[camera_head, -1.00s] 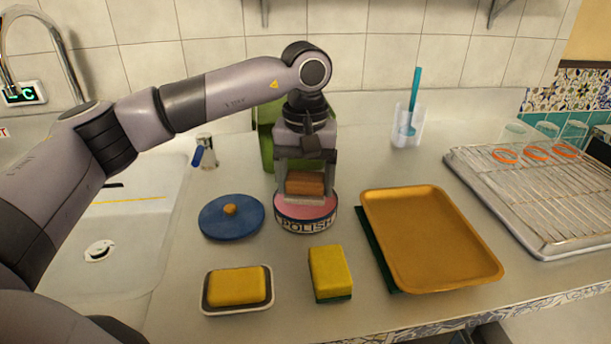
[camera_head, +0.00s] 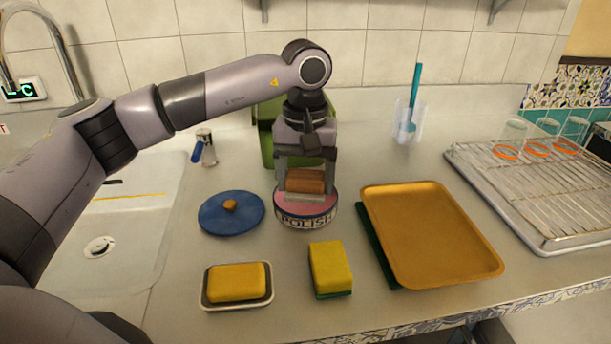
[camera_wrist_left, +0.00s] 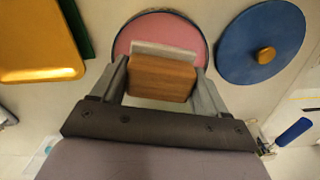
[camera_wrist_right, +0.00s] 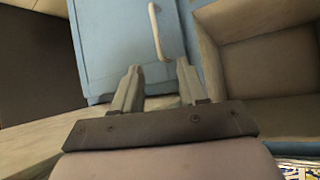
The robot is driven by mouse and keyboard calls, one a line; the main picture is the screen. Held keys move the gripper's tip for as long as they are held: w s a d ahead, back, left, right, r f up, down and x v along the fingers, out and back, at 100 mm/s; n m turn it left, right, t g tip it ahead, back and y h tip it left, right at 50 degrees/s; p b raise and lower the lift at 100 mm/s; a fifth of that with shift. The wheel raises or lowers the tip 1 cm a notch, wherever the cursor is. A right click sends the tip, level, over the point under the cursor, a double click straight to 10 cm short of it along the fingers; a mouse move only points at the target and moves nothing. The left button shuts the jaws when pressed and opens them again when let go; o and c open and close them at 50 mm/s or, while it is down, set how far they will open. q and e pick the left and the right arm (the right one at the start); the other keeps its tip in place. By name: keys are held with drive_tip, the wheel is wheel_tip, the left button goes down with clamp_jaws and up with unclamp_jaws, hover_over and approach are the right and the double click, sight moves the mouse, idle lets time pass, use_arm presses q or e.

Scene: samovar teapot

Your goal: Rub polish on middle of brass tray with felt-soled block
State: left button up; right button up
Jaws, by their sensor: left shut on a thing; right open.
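The brass tray (camera_head: 425,235) lies on the counter right of centre, empty, partly over a dark green thing; its corner shows in the left wrist view (camera_wrist_left: 38,42). The polish tin (camera_head: 306,214) stands open left of it, pink polish inside. My left gripper (camera_head: 305,183) is shut on the wooden block (camera_head: 305,181), just over the tin. In the left wrist view the block (camera_wrist_left: 162,77) has a pale sole (camera_wrist_left: 165,50) against the pink surface; I cannot tell if it touches. My right gripper (camera_wrist_right: 158,78) is open and empty, away from the counter by a blue cabinet door.
A blue lid (camera_head: 231,213) lies left of the tin. A yellow sponge in a dish (camera_head: 237,303) and another sponge (camera_head: 330,268) sit in front. A green container (camera_head: 266,145) stands behind. A wire rack (camera_head: 530,190) with glasses is at right, the sink at left.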

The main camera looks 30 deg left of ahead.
sight(305, 174)
use_arm(q)
drive_tip(key=shift+f, duration=0.4)
idle(1.1)
drive_tip(key=shift+r+p, duration=2.6)
drive_tip(key=shift+r, duration=0.9)
